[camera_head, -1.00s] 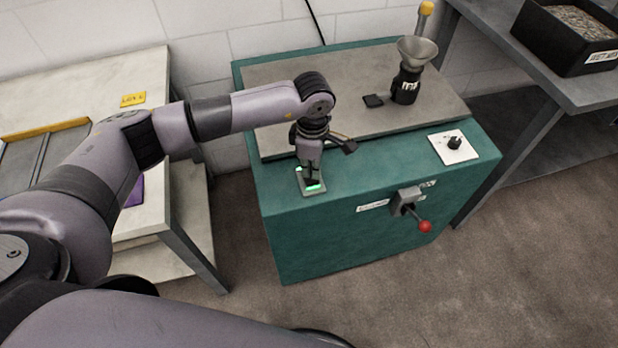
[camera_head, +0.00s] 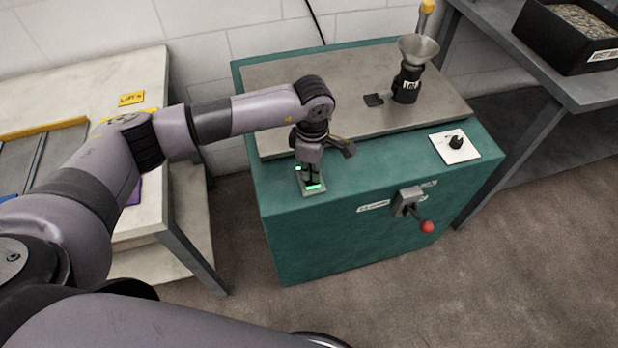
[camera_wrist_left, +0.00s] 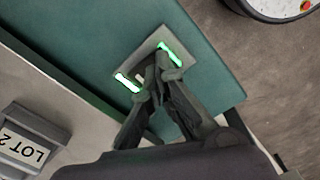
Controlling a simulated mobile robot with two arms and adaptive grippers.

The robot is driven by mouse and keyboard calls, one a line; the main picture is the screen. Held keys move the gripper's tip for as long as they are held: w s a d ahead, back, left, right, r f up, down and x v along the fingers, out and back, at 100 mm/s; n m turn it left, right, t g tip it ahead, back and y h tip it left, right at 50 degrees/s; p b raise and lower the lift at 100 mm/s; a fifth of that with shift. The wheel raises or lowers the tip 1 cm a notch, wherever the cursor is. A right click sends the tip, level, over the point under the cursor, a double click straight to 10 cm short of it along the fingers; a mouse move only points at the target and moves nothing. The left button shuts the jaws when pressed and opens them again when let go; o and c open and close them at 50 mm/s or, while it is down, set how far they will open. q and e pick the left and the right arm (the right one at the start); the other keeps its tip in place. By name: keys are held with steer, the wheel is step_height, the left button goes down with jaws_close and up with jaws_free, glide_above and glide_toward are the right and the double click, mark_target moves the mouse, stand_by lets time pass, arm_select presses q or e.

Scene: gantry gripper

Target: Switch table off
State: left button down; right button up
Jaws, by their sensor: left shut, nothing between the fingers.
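The teal table (camera_head: 345,240) has a grey top plate. A small switch plate (camera_head: 302,190) with green lit marks sits on its front left ledge. The switch plate also shows in the left wrist view (camera_wrist_left: 161,43), with a lit green bar at each end. My left gripper (camera_head: 312,182) points down at the switch plate with its fingers closed and empty. In the left wrist view the fingertips (camera_wrist_left: 158,68) lie over the plate's near edge and hide part of its middle; I cannot tell whether they touch it. My right gripper is not in view.
A red-knobbed lever (camera_head: 427,226) sticks out from the table's front. A rotary knob (camera_head: 456,143) is on the right ledge. A funnel stand (camera_head: 408,82) stands on the plate. Benches flank the table, with a black bin (camera_head: 570,36) at right.

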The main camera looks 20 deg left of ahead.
arm_select(q)
steer(key=shift+f+b, duration=0.4)
steer(key=shift+f, duration=0.15)
steer(key=shift+r, duration=0.1)
steer(key=shift+r+p, duration=1.9)
steer(key=shift+r, duration=1.55)
